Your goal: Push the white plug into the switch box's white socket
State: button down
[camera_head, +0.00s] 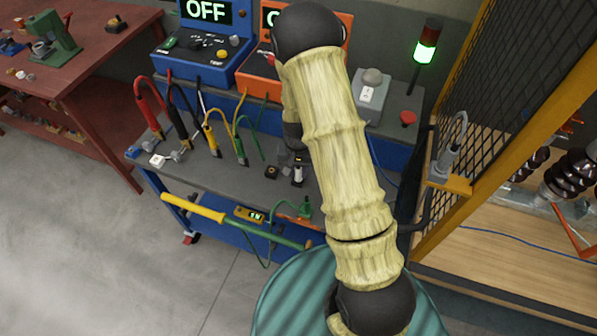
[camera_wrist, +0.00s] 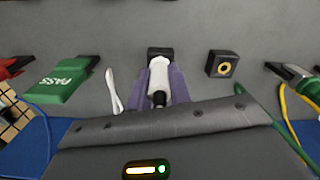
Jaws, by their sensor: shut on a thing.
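My gripper shows in the wrist view (camera_wrist: 160,85) with its purple fingers closed on a white piece with dark ends, which looks like the white plug (camera_wrist: 157,74). In the head view a white piece, apparently the same plug (camera_head: 298,174), shows just left of my arm, low over the bench; I cannot tell whether it touches the bench top. The grey switch box (camera_head: 371,90), with a white socket plate (camera_head: 367,95) on its front, stands on the raised shelf, right of my arm. It is apart from the plug and does not show in the wrist view.
A small black block with a yellow ring (camera_wrist: 221,64) sits beside the plug. Clamps with cables, blue and orange testers (camera_head: 200,50), a red button (camera_head: 408,118) and a mesh cage (camera_head: 510,90) stand around.

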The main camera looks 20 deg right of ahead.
notch_tip(320, 180, up, 10)
jog(key=shift+b, duration=0.5)
dwell(0.6)
